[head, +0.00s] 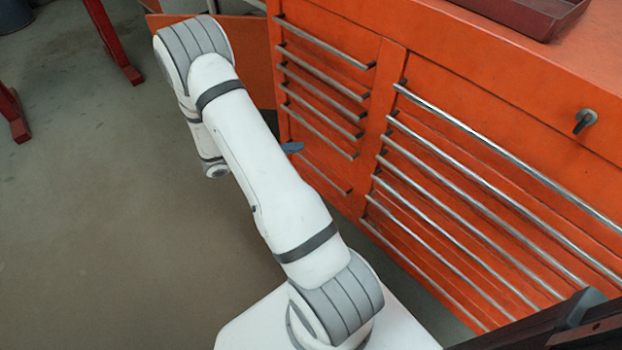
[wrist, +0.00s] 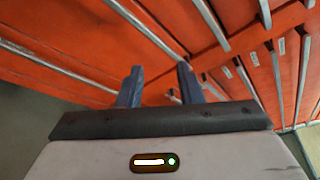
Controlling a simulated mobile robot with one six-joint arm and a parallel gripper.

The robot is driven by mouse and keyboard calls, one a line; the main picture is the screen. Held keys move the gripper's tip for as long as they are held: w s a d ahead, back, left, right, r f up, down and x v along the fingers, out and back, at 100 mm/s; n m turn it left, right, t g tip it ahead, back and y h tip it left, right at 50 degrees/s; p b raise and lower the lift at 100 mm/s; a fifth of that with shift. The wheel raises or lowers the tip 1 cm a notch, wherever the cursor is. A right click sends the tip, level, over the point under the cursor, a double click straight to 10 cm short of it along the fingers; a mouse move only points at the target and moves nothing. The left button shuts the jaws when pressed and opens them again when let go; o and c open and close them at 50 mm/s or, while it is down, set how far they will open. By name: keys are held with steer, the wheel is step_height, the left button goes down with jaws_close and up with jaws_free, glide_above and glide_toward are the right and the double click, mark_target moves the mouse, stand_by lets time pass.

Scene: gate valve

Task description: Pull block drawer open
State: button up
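An orange tool cabinet (head: 388,55) with silver bar handles fills the right of the head view. Its left column has several short drawers (head: 322,90). Its right column has several wide drawers (head: 480,190). I cannot tell which one is the block drawer. My gripper (wrist: 158,85) shows in the wrist view with its two dark blue fingers apart and nothing seen between them. Orange drawer fronts and silver handles (wrist: 145,28) lie beyond the fingers. In the head view my arm hides most of the gripper; a small blue-grey tip (head: 292,147) shows beside the left column.
A dark red tray (head: 525,12) sits on the cabinet top. A dark knob (head: 585,121) is on the cabinet's upper right front. An orange panel (head: 245,50) stands out at the cabinet's left end. Open grey floor (head: 90,220) lies to the left, with red legs (head: 115,45) at the upper left.

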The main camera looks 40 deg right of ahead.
step_height(320, 180, down, 20)
steer(key=w+d+n+t+h+b, duration=0.25)
steer(key=n+t+b, duration=0.3)
steer(key=n, duration=0.55)
steer(key=d+b, duration=0.2)
steer(key=d, duration=0.4)
steer(key=shift+w+d, duration=0.3)
steer(key=shift+w, duration=0.1)
steer(key=shift+f, duration=0.1)
jaws_close()
